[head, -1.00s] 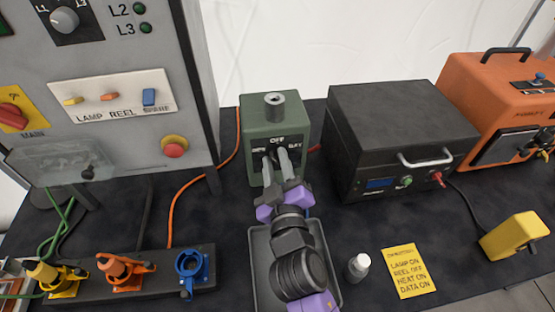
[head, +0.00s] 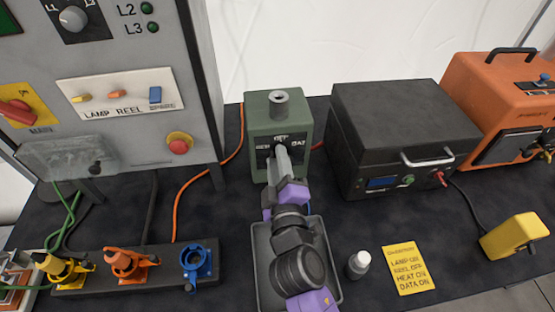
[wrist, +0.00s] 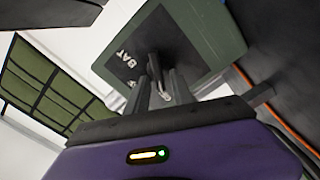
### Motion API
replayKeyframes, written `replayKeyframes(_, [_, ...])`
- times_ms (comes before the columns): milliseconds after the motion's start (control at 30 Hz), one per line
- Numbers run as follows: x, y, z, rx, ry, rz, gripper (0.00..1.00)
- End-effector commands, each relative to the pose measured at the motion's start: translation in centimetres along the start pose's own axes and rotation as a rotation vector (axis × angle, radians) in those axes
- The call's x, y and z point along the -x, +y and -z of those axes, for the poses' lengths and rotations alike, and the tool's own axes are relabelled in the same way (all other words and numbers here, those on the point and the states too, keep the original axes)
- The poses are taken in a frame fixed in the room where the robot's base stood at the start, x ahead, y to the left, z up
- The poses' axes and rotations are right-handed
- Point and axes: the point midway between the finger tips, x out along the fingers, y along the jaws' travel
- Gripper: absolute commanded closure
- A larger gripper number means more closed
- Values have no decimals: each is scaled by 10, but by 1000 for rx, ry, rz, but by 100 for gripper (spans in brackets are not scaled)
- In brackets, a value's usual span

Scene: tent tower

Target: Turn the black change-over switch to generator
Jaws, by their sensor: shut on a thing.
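The green switch box (head: 262,110) stands on the dark bench, left of the black unit. Its black front plate carries the labels GEN at left, OFF at top and BAT at right. My gripper (head: 282,160) is at this plate from the front, shut on the black change-over switch. In the wrist view the black switch (wrist: 153,64) shows between my two fingers (wrist: 160,92), with a pale mark near its end. The BAT label is readable there. In the head view my fingers hide most of the switch, so I cannot tell which label it points to.
A grey tray (head: 262,290) lies under my arm, with a small white-capped bottle (head: 358,264) and a yellow note (head: 408,270) to its right. The black unit (head: 390,130) stands close right of the box. The grey panel (head: 130,50) stands left, with an orange cable (head: 180,205) between.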

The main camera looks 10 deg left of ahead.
Motion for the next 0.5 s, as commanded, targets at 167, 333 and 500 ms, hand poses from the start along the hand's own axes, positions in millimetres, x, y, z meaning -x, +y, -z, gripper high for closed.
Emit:
replayKeyframes(167, [0,-1,0,0,0,2,100])
replayKeyframes(333, [0,-1,0,0,0,2,67])
replayKeyframes(500, [0,-1,0,-1,0,1,67])
